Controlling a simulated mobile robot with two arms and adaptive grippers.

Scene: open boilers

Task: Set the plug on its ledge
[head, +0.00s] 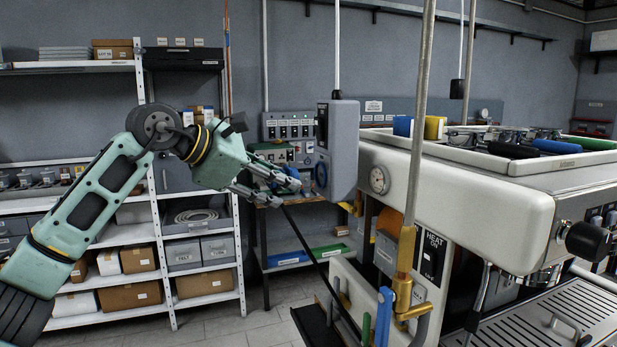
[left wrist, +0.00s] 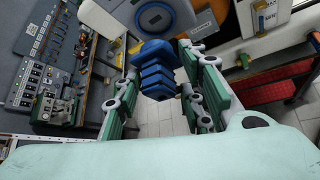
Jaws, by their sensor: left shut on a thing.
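The blue plug (left wrist: 157,78) with ribbed sides sits between the fingers of my left gripper (left wrist: 160,105) in the left wrist view. In the head view my left gripper (head: 285,183) is shut on it, left of the grey hanging box (head: 343,140). The fingers cover much of the plug there. The box's round blue-ringed socket (left wrist: 155,15) lies just beyond the plug in the wrist view. A black cable (head: 318,262) runs from near the gripper down to the lower right. I cannot tell for certain which surface is the plug's ledge. My right gripper is not in view.
A large white boiler machine (head: 450,190) with a gauge (head: 378,180) fills the right side. A vertical metal pipe (head: 418,130) stands before it. A control panel (head: 288,128) is behind the gripper. White shelving (head: 155,225) with boxes stands at left.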

